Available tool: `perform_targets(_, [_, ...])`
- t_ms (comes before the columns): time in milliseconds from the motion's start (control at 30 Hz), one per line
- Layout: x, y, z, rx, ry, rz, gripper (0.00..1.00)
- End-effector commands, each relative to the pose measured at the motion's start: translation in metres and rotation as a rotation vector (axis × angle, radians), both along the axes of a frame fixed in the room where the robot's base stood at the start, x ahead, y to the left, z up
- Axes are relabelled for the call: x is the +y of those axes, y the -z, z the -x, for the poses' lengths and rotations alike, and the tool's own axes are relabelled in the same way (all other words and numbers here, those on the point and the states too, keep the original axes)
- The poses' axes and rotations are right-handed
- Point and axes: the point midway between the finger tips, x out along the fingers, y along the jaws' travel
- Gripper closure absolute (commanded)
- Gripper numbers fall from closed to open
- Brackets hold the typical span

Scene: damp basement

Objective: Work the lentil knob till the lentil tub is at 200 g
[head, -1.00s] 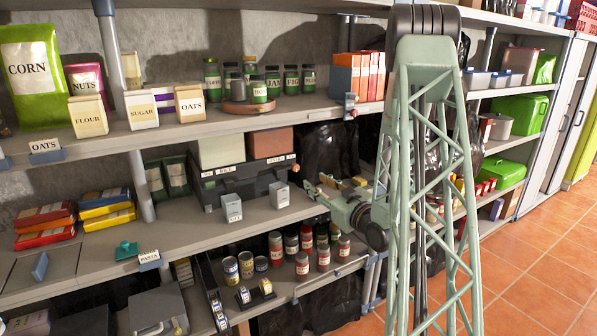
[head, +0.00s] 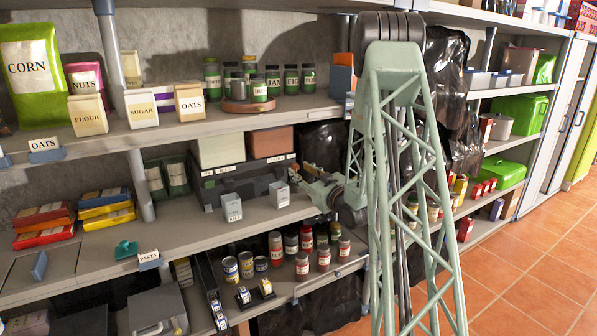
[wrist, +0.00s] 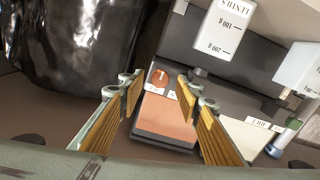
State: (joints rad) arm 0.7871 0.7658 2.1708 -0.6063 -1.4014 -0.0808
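The lentil tub is a pale grey box in the head view (head: 279,194), in front of the dark dispenser (head: 236,184). In the wrist view it appears upside down (wrist: 222,38), with LENTILS and 100 g and 200 g marks; its fill level cannot be made out. A terracotta bin (wrist: 165,123) sits on the dispenser. A reddish-brown knob (wrist: 161,76) shows in the wrist view beyond my fingertips. My gripper (wrist: 160,84) is open, its gold-padded fingers to either side of the line to the knob; contact is not visible. In the head view my gripper (head: 311,176) is right of the tub.
A second grey tub (head: 231,207) stands left of the lentil tub. A cream bin (head: 218,148) sits beside the terracotta one. Black plastic (wrist: 75,40) hangs close by in the wrist view. Jars (head: 323,258) stand on the shelf below; the upper shelf (head: 240,120) overhangs.

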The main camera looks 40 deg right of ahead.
Motion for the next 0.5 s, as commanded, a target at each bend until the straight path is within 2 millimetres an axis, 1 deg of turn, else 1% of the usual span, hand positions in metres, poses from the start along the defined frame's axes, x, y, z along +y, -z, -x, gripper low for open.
perform_targets(33, [0.0, 0.0, -0.005, -0.001, -0.001, 0.001, 0.69])
perform_targets(200, [-0.002, 0.0, -0.016, -0.001, -0.001, 0.001, 0.69])
perform_targets(500, [-0.003, 0.0, -0.019, 0.0, 0.0, 0.0, 0.69])
